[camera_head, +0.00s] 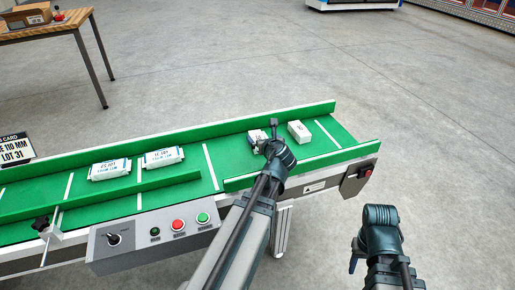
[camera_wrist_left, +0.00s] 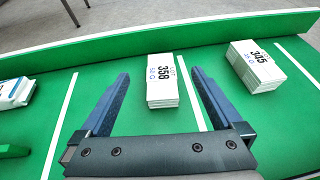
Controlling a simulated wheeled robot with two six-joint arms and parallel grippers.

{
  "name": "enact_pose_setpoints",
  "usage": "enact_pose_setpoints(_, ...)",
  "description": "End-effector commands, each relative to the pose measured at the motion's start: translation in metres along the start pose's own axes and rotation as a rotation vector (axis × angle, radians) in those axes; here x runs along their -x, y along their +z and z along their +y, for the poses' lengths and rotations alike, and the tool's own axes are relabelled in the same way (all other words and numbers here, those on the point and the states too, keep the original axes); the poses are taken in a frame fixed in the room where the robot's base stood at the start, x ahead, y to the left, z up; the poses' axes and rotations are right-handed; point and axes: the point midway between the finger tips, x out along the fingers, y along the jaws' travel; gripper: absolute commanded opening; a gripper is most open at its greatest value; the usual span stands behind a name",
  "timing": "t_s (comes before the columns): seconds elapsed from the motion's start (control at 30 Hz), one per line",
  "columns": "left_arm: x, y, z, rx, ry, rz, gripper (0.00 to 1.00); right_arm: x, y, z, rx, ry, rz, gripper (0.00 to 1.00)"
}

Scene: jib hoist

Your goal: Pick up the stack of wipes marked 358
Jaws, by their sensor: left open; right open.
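The stack of wipes marked 358 (camera_wrist_left: 162,81) lies on the green conveyor belt. In the left wrist view it sits ahead of my left gripper (camera_wrist_left: 160,95), roughly between the spread finger tips and near the right finger. The gripper is open and empty. In the head view the same stack (camera_head: 256,136) is partly hidden by my left gripper (camera_head: 272,146), which is over the belt. My right gripper (camera_head: 362,262) is off the belt's right end, above the floor; its fingers barely show.
A stack marked 345 (camera_wrist_left: 256,66) lies to the right on the belt. White packs (camera_head: 110,169) lie further left. The belt has raised green side walls (camera_head: 200,133). A control box (camera_head: 155,235) with buttons is at the front. A wooden table (camera_head: 50,27) stands at the back left.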

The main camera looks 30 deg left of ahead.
Motion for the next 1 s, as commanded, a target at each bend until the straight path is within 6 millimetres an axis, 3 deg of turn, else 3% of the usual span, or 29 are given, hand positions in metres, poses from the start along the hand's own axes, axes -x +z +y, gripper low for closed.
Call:
enact_pose_setpoints(0.03, -0.006, -0.014, 0.0, 0.0, 0.0, 0.0, 1.0, -0.015, -0.001, -0.002, 0.001, -0.001, 0.001, 0.5)
enact_pose_setpoints(0.27, -0.016, -0.04, 0.0, 0.0, 0.0, 0.0, 1.0, -0.043, -0.003, -0.005, -0.004, -0.001, 0.001, 0.5)
enact_pose_setpoints(0.67, -0.036, -0.034, -0.001, 0.0, 0.001, 0.0, 1.0, -0.045, -0.003, -0.005, -0.007, -0.001, 0.001, 0.5)
enact_pose_setpoints(1.0, -0.087, -0.035, -0.001, 0.002, 0.001, 0.001, 1.0, -0.065, -0.004, -0.007, -0.012, -0.001, 0.001, 0.5)
